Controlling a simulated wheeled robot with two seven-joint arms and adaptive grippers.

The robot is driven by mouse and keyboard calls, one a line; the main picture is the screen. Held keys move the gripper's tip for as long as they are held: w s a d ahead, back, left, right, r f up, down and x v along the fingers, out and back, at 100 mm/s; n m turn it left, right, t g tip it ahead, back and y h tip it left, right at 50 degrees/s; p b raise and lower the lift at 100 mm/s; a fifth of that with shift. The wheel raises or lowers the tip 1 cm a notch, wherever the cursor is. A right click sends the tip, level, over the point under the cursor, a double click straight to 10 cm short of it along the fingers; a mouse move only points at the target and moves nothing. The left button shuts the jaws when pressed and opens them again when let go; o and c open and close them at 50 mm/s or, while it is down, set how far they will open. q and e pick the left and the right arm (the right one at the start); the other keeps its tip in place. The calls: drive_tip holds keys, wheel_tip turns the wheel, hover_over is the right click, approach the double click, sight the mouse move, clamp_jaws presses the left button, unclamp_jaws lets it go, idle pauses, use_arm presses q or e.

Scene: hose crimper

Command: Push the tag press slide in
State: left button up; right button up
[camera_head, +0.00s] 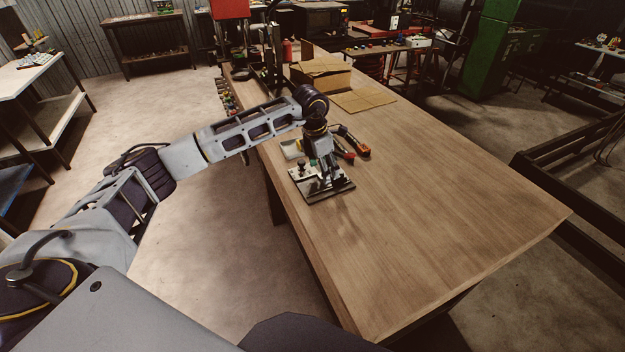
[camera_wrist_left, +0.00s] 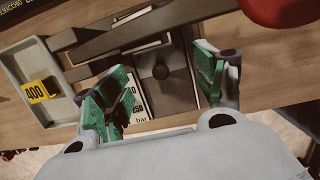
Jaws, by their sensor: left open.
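The tag press (camera_head: 343,188) is a dark flat plate with metal parts, standing near the left edge of the wooden table in the head view. My left gripper (camera_head: 322,176) is low over it and hides much of it. In the left wrist view the gripper (camera_wrist_left: 160,78) is open, with a green-lined finger on each side of a dark block (camera_wrist_left: 165,88) bearing a round knob. That block looks like the slide; I cannot tell whether the fingers touch it. A white scale plate (camera_wrist_left: 137,108) marked "bar" shows beside it. My right gripper is not in view.
A light tray (camera_wrist_left: 38,64) with a yellow tag (camera_wrist_left: 37,91) marked 400 lies beside the press. Red-handled tools (camera_head: 356,147) lie just behind it. A cardboard box (camera_head: 320,74) stands farther back. The table (camera_head: 450,200) is clear to the right and front.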

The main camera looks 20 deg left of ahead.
use_arm(q)
drive_tip(key=shift+w+d+p+v, duration=0.2)
drive_tip(key=shift+p+v, duration=0.3)
drive_tip(key=shift+v, duration=0.65)
drive_tip(key=shift+w+d+p+v, duration=0.15)
drive_tip(key=shift+p+v, duration=0.4)
drive_tip(key=shift+v, duration=0.6)
drive_tip(key=shift+w+d+p+v, duration=0.15)
drive_tip(key=shift+p+v, duration=0.35)
drive_tip(key=shift+v, duration=0.6)
